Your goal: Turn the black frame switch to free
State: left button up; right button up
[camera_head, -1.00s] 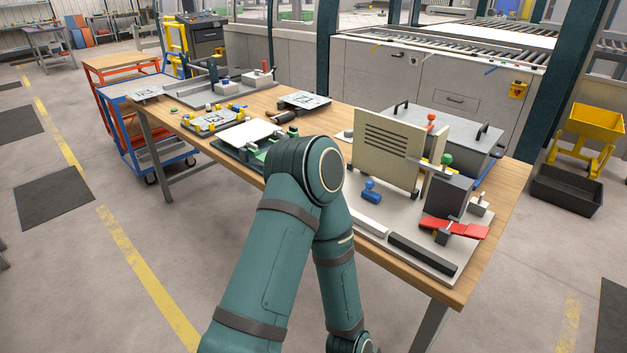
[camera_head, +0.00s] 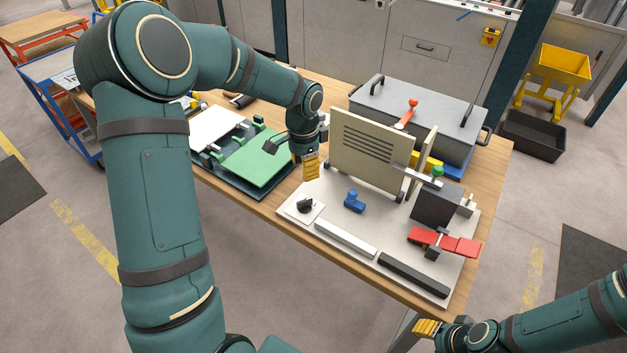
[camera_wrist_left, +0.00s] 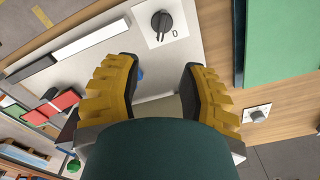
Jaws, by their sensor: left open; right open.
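The black switch (camera_head: 305,206) is a dark knob on a small white plate at the left corner of the grey fixture board (camera_head: 330,215). In the left wrist view the black knob (camera_wrist_left: 161,20) is at the top centre, with a dark mark like a "0" beside it; other lettering is not readable. My left gripper (camera_head: 311,166) is above the board, behind the switch and apart from it. In the left wrist view its yellow fingers (camera_wrist_left: 160,80) are spread and empty. My right gripper (camera_head: 427,327) is open at the lower right, off the table's front edge.
An upright beige panel (camera_head: 368,150) and a blue knob (camera_head: 354,202) stand right of the switch. A red clamp (camera_head: 445,242) is farther right. A green plate fixture (camera_head: 255,160) lies to the left. A grey knob (camera_wrist_left: 258,115) shows at right in the wrist view.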

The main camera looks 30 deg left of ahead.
aim_at(304, 200)
pick_arm(q)
notch_tip(304, 200, down, 13)
jog(key=shift+s+a+f+b, duration=0.1)
jog(key=shift+a+f+b, duration=0.05)
jog(key=shift+b, duration=0.65)
grip_shut()
